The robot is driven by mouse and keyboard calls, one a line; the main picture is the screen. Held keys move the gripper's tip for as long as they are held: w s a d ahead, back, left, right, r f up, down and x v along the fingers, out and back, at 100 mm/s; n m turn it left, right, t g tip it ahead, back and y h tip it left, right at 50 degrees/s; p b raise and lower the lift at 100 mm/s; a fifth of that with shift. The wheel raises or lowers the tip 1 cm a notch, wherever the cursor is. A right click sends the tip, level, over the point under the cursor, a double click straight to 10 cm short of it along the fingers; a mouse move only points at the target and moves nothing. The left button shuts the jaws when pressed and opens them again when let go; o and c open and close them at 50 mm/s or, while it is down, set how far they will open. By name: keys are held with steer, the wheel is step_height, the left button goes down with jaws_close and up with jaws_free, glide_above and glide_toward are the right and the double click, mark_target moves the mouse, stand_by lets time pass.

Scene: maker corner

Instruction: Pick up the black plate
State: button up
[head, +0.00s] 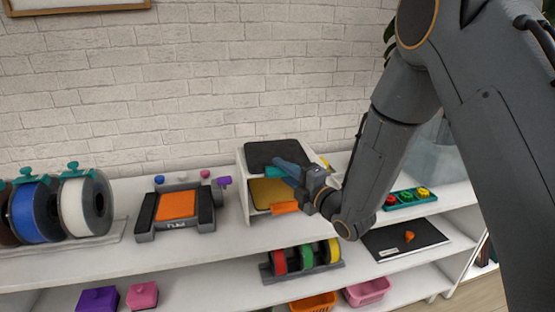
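A black plate (270,151) with rounded corners lies flat on top of a small white open-fronted stand (245,190) on the upper shelf. A gold plate (268,191) sits lower in the same stand. My gripper (284,168) reaches in from the right, its blue-grey fingers at the front right of the black plate and above the gold one. It hides part of the black plate's front edge. A teal piece (275,172) shows by the fingertips, and I cannot tell whether they touch it. The gap between the fingers is not clear.
An orange-topped device (177,205) and large spools (85,203) stand to the left. An orange handle-like piece (285,207) sticks out by the stand. A teal tray (408,199) and a dark flat panel (385,240) lie right. The brick wall (180,80) is behind.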

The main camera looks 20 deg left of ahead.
jaws_close()
steer(key=shift+r, duration=0.1)
step_height(320, 180, up, 10)
steer(key=shift+f+b, duration=0.1)
steer(key=shift+b, duration=0.8)
stand_by(0.6)
